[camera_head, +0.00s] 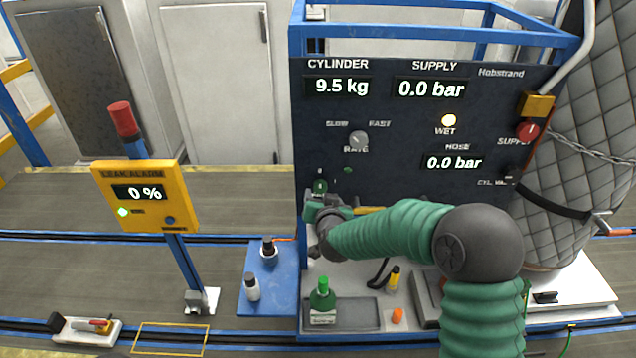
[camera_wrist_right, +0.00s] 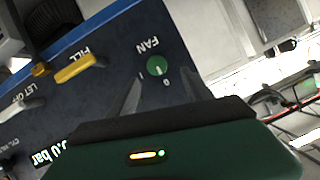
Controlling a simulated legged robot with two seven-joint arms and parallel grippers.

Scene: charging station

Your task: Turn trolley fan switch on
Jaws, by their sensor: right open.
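The trolley fan switch is a round green knob (camera_wrist_right: 156,66) under the label FAN, on the dark panel between the marks I and 0. Its small pale mark seems to point toward the 0. In the head view the knob (camera_head: 320,186) shows at the panel's lower left, just above my right gripper (camera_head: 322,207). In the right wrist view my right gripper (camera_wrist_right: 162,80) is open and empty, with a finger on either side below the knob. I cannot tell how far the fingertips are from the panel. My left gripper is not in view.
A yellow FILL handle (camera_wrist_right: 75,68) and a pale LET OFF handle (camera_wrist_right: 22,112) sit on the same panel. The trolley tray (camera_head: 355,313) holds a green bottle (camera_head: 322,296).

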